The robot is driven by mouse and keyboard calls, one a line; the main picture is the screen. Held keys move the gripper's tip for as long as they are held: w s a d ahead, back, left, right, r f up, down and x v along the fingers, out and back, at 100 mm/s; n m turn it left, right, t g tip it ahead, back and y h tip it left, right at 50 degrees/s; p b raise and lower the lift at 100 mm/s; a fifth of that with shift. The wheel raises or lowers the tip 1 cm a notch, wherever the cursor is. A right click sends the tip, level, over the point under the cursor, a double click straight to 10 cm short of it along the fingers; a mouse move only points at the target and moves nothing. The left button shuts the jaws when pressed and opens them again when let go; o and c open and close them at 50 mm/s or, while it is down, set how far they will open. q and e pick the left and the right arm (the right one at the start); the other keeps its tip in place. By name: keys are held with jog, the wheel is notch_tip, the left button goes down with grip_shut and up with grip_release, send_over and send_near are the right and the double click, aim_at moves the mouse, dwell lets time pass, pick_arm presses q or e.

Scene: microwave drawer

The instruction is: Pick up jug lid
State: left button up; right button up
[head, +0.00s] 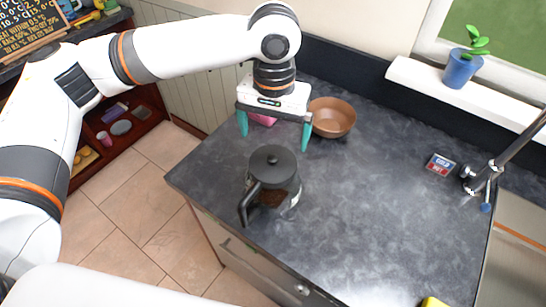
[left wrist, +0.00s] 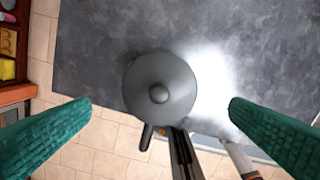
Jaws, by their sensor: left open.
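The jug lid (head: 272,165) is a dark grey round disc with a small knob. It sits on top of a glass jug (head: 290,200) with a black handle and dark contents, standing near the counter's front left part. In the left wrist view the lid (left wrist: 160,88) lies between the fingers, seen from above. My left gripper (head: 274,140) is open and empty, its teal fingers pointing down, above and behind the lid in the head view. The fingers (left wrist: 160,120) are apart from the lid. My right gripper is not in view.
A brown bowl (head: 332,117) stands on the dark counter (head: 370,220) behind my left gripper, with a pink item (head: 262,119) partly hidden beside it. A small card (head: 440,164) and a tap (head: 478,180) are at the right. The counter right of the jug is clear.

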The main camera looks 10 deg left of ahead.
aim_at(274, 155)
pick_arm(q)
jog(key=shift+f, duration=0.85)
jog(key=f+p, duration=0.2)
jog(key=f, duration=0.2)
jog(key=shift+w+f, duration=0.1)
jog(key=shift+w, duration=0.1)
jog(key=shift+f, duration=0.6)
jog(key=c, duration=0.7)
